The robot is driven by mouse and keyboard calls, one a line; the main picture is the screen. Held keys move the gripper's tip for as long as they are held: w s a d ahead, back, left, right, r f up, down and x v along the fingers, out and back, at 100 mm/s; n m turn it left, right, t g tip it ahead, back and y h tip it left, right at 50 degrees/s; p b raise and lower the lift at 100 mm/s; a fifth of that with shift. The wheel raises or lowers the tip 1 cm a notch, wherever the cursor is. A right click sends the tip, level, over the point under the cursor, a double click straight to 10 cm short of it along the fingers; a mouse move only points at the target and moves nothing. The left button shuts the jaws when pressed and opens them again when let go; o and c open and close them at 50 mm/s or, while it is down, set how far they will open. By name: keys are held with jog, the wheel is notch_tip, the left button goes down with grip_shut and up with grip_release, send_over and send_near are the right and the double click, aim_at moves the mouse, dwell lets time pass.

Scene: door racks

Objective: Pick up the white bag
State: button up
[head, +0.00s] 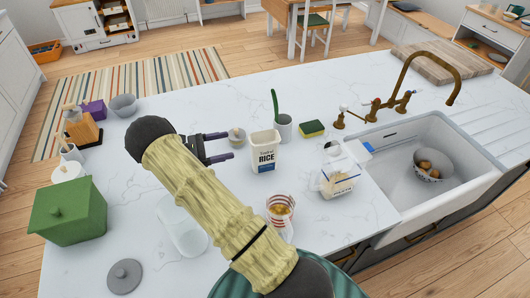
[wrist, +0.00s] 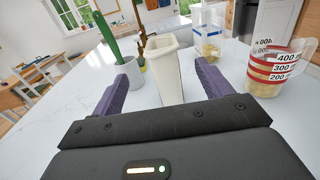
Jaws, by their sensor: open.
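A white, open-topped pack (head: 264,154) labelled RICE stands upright on the marble counter. I cannot tell for sure which one is the white bag. My gripper (head: 224,147) is open, with its purple fingers pointing at the rice pack from the left. In the wrist view the rice pack (wrist: 167,75) shows between and beyond my fingers, apparently untouched.
A measuring cup (head: 280,208) stands near the front; it also shows in the wrist view (wrist: 277,70). A glass dish (head: 182,232) lies below my arm. The sink (head: 395,180) is right.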

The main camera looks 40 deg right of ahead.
aim_at(250, 140)
jog(key=p+x, duration=0.4)
jog(key=x, duration=0.4)
jog(key=shift+s+d+r, duration=0.1)
jog(key=shift+d+r, duration=0.05)
jog(key=shift+d, duration=0.3)
jog(key=shift+p+x, duration=1)
jog(key=shift+p, duration=0.15)
jog(key=x, duration=0.1)
jog(key=p+x, duration=0.2)
jog(key=shift+s+d+f, duration=0.25)
jog(key=shift+f, duration=0.05)
jog(key=shift+w+a+f, duration=0.1)
jog(key=shift+a, duration=0.25)
jog(key=shift+d, duration=0.15)
jog(key=c, duration=1.7)
